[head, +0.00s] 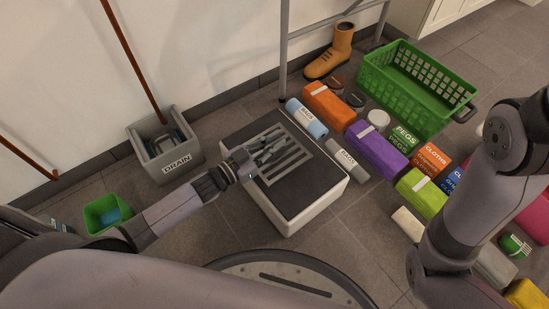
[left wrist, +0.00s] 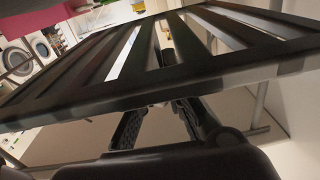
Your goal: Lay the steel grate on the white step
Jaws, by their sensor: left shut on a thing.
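The steel grate (head: 292,162), a slatted grey rectangle, shows in the head view over the white step (head: 318,207), which has a dark top. My left gripper (head: 256,160) is shut on the grate's near left edge. In the left wrist view the grate (left wrist: 150,75) spans the upper picture, with the fingers (left wrist: 165,120) at its near bar. I cannot tell whether the grate touches the step. My right arm is at the right of the head view; its gripper is outside the picture.
A grey drain bin (head: 163,165) stands left of the step, with a small green bin (head: 105,213) nearer me. A blue roll (head: 307,119), an orange pack (head: 328,107) and a purple pack (head: 376,149) lie beyond the step. A green basket (head: 410,85) stands at the back right.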

